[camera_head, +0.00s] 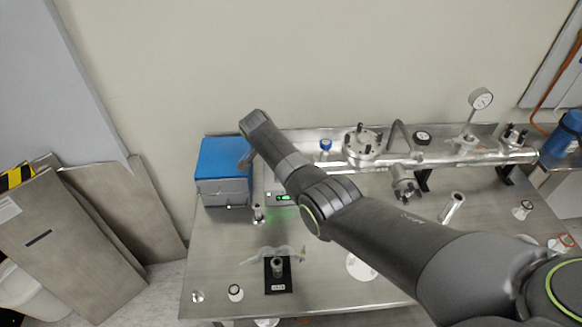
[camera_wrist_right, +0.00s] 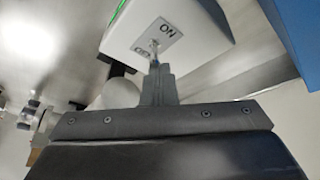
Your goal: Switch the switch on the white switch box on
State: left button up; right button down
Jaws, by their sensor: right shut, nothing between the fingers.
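The white switch box (camera_wrist_right: 205,20) fills the top of the right wrist view. A small plate (camera_wrist_right: 172,33) on its face reads ON at one end, with a second, blurred label at the other. The small metal switch (camera_wrist_right: 154,48) sits on this plate; I cannot tell which way its lever leans. My right gripper (camera_wrist_right: 155,67) is shut and empty, its fingertips right at the switch, seemingly touching it. In the head view the box (camera_head: 270,197) shows green lights beside my right arm, which hides part of it; the right gripper (camera_head: 246,161) is mostly hidden behind the wrist.
A blue-topped box (camera_head: 223,157) stands just left of the switch box. A black stand (camera_head: 278,283) with a metal fitting is at the table's front. A metal pipe assembly (camera_head: 440,158) with a gauge (camera_head: 480,98) runs along the back.

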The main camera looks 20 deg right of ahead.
jog(key=shift+a+f, duration=0.1)
jog(key=shift+f, duration=0.05)
jog(key=shift+r, duration=0.3)
jog(key=shift+r+p, duration=0.7)
jog(key=shift+p, duration=0.1)
